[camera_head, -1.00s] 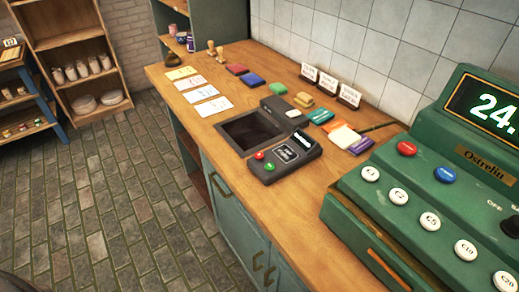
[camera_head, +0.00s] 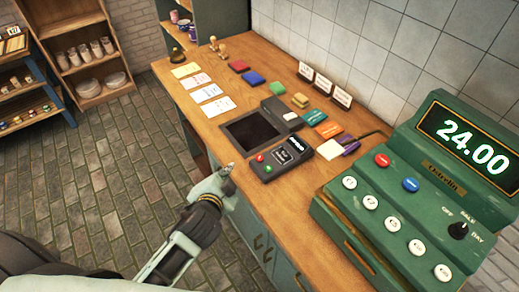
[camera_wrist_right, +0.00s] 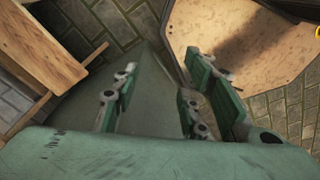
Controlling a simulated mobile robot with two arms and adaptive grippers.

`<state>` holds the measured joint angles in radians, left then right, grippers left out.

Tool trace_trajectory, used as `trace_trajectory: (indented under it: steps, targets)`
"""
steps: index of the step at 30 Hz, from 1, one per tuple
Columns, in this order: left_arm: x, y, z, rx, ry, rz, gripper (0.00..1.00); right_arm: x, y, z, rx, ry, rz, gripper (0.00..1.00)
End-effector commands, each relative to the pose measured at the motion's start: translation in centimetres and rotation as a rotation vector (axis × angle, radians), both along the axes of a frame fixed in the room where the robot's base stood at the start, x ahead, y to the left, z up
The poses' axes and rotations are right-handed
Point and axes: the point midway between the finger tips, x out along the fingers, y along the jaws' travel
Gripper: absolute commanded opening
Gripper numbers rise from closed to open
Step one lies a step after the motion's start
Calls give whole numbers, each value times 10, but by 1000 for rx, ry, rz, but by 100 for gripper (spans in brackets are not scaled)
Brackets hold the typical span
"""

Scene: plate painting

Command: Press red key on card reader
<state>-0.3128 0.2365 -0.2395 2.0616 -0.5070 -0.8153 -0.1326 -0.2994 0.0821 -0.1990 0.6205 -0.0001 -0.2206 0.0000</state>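The dark card reader (camera_head: 300,158) lies on the wooden counter, in front of the cash register. Its red key (camera_head: 268,169) and green key (camera_head: 260,157) are on its near left end, both uncovered. My left gripper (camera_head: 228,172) is in the head view, beyond the counter's front edge and left of the reader, apart from the keys. Its fingertips look narrow, but whether they are shut is unclear. My right gripper (camera_wrist_right: 155,95) shows in the right wrist view with its green fingers apart and nothing between them. It is outside the head view.
A green cash register (camera_head: 410,195) reading 24.00 stands right of the reader. Paper sheets (camera_head: 208,93), coloured pads and small card stands (camera_head: 322,83) lie farther back.

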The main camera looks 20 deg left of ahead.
Motion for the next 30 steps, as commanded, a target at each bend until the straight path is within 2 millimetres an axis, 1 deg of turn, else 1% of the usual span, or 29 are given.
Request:
trace_trajectory:
  steps: [1, 2, 3, 5, 6, 8, 9, 11, 12, 14, 15, 17, 18, 19, 20, 21, 22, 23, 24, 25, 26, 27, 30]
  targets:
    - [14, -2, 37, 55, -76, -34, 0, -1, 0, 8, 0, 1, 0, 40]
    - [21, -3, 56, 95, -123, -57, 0, -1, 0, 9, 0, 1, 0, 40]
    - [32, -7, 81, 154, -190, -92, 0, -1, 0, 11, 0, 2, 0, 40]
    - [46, -15, 119, 255, -295, -154, 0, -1, 0, 14, 0, 2, 0, 40]
    - [54, -24, 144, 331, -368, -199, 0, -1, 0, 15, 0, 2, 0, 40]
    - [65, -41, 182, 457, -481, -280, 0, -1, 0, 17, 0, 2, 0, 40]
    - [70, -55, 205, 552, -559, -340, 0, -1, 0, 18, 0, 2, 0, 40]
    - [74, -82, 237, 717, -678, -444, 0, -1, 0, 20, 0, 2, 0, 40]
    - [74, -103, 255, 844, -757, -525, 0, -1, 0, 21, 0, 2, 0, 40]
    - [70, -140, 274, 1067, -878, -666, 0, -1, 0, 22, 0, 2, 0, 40]
    - [66, -164, 277, 1226, -946, -769, 0, -1, 0, 23, 0, 2, 0, 40]
    - [59, -193, 271, 1469, -1023, -926, 0, -1, 0, 25, 0, 2, 0, 40]
    - [56, -208, 259, 1634, -1055, -1037, 0, -1, 0, 26, 0, 2, 0, 40]
    - [55, -214, 247, 1757, -1068, -1121, 0, -1, 0, 27, 0, 2, 0, 40]
    - [55, -218, 233, 1881, -1068, -1207, 0, -1, 0, 28, 1, 2, 0, 40]
    - [57, -216, 213, 2042, -1052, -1322, 0, -1, 0, 29, 1, 2, 0, 40]
    - [60, -212, 197, 2154, -1027, -1409, 0, -2, 0, 29, 1, 2, 0, 40]
    - [64, -203, 183, 2263, -989, -1492, 0, -2, 0, 30, 1, 2, 0, 40]
    - [70, -188, 165, 2394, -926, -1601, 0, -2, 0, 31, 1, 2, 0, 40]
    - [76, -176, 155, 2475, -872, -1671, 0, -2, 0, 31, 1, 2, 0, 40]
    - [80, -165, 146, -2474, 799, 1687, 0, -2, 0, 31, 0, 2, 1, 40]
    - [85, -149, 137, -2418, 696, 1670, 0, -2, 1, 32, 0, 2, 1, 40]
    - [95, -118, 125, -2315, 513, 1639, 0, -1, 2, 33, 2, 1, 0, 40]
